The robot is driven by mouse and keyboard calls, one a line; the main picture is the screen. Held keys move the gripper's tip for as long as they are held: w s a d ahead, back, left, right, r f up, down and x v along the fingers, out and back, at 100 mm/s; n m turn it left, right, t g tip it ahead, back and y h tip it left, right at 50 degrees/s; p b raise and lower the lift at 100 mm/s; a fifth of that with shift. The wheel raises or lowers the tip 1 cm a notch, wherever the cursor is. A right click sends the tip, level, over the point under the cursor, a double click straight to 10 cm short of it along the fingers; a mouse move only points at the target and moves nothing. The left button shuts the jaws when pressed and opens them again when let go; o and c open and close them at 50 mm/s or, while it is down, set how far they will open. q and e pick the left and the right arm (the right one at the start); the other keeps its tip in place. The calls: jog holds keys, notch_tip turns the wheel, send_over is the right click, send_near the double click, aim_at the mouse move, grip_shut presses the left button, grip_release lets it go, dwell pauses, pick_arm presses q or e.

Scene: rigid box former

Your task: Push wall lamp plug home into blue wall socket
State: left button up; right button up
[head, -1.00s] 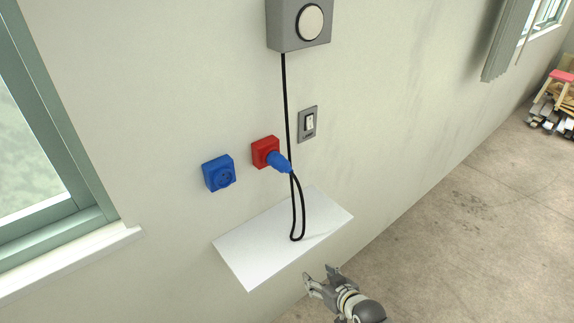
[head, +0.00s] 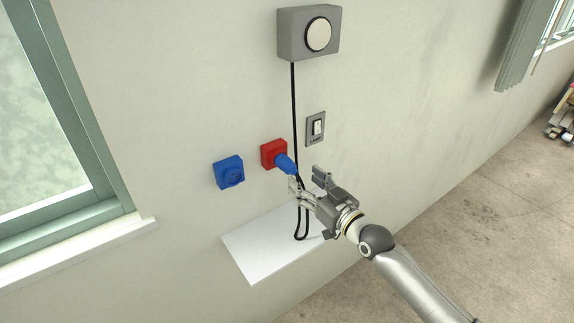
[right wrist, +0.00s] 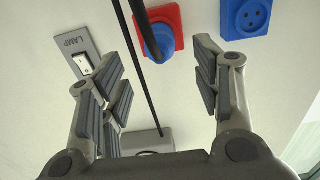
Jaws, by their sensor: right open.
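The blue plug (head: 286,163) sits in the red wall socket (head: 272,151), with the black cord hanging from it. The blue wall socket (head: 229,172) is empty, to the left of the red one. My right gripper (head: 305,178) is open and empty, just below and right of the plug. In the right wrist view the plug (right wrist: 157,42) and red socket (right wrist: 176,20) show beyond the open fingers (right wrist: 160,75), toward the top. The blue socket (right wrist: 245,15) is at the top right there. My left gripper is not in view.
A grey lamp box (head: 297,38) with a round white front is on the wall above, its black cord (head: 294,110) running down. A switch (head: 316,128) is right of the red socket. A white shelf (head: 250,255) juts out below, and a window stands at left.

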aim_at(287, 165)
jog(key=shift+w+a, duration=0.1)
jog(key=shift+w, duration=0.05)
jog(key=b+x, duration=0.1)
jog(key=x, duration=0.1)
jog(key=b+x, duration=0.3)
jog(key=x, duration=0.2)
jog(key=shift+f+b, duration=0.3)
jog(key=shift+b, duration=0.05)
jog(key=shift+w+a+r+b, duration=0.1)
jog(key=shift+w+a+b, duration=0.3)
jog(key=shift+w+b, duration=0.15)
jog(key=shift+w+a+r, duration=0.15)
jog(key=shift+w, duration=0.05)
dwell(0.5)
grip_shut()
dwell(0.5)
